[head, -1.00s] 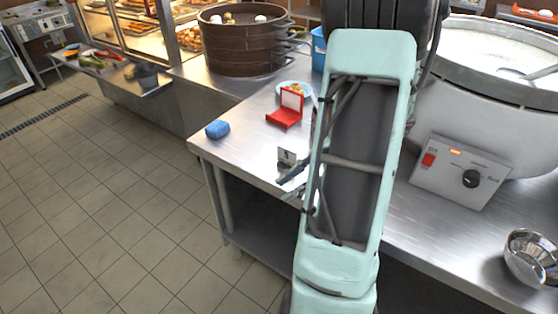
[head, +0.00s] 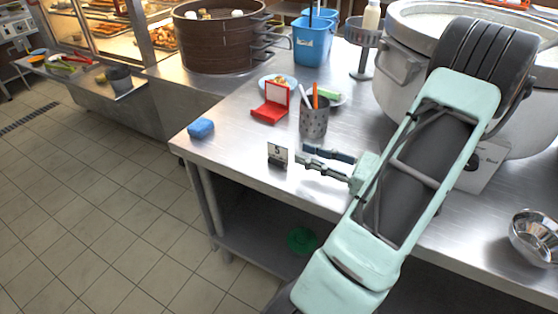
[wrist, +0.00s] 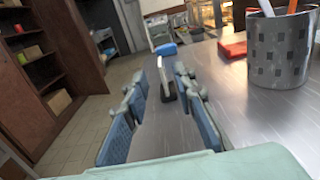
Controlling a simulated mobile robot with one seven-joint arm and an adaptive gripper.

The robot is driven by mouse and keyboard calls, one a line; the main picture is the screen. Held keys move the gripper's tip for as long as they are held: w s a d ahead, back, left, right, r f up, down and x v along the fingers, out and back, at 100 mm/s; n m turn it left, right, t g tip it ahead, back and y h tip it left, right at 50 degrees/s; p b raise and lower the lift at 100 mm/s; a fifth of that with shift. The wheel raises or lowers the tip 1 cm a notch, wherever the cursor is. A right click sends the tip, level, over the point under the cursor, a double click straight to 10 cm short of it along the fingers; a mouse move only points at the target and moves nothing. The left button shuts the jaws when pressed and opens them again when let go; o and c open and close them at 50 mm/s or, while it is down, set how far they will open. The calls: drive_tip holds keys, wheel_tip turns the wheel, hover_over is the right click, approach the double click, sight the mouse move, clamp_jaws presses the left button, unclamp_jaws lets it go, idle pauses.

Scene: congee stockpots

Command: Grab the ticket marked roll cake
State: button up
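A small white card with a dark mark like a "5" (head: 278,152) stands upright in a dark holder near the front edge of the steel counter. I cannot read "roll cake" on it or on anything else. My gripper (head: 304,157) is open and empty, low over the counter just right of the card, its fingers pointing at it. In the wrist view, the blue-padded fingers (wrist: 157,105) are spread apart. The card (wrist: 164,75) shows nearly edge-on beyond and between the fingertips, apart from them.
A blue sponge (head: 201,128) lies at the counter's left corner. An open red box (head: 271,105) and a perforated metal cup with pens (head: 314,120) stand behind the card. A blue bucket (head: 313,45), brown steamer (head: 215,40) and large pot (head: 398,75) stand farther back.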

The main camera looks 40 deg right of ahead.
sight(278, 144)
drive_tip(key=b+x, duration=0.1)
drive_tip(key=x, duration=0.8)
drive_tip(key=shift+f, duration=0.15)
clamp_jaws()
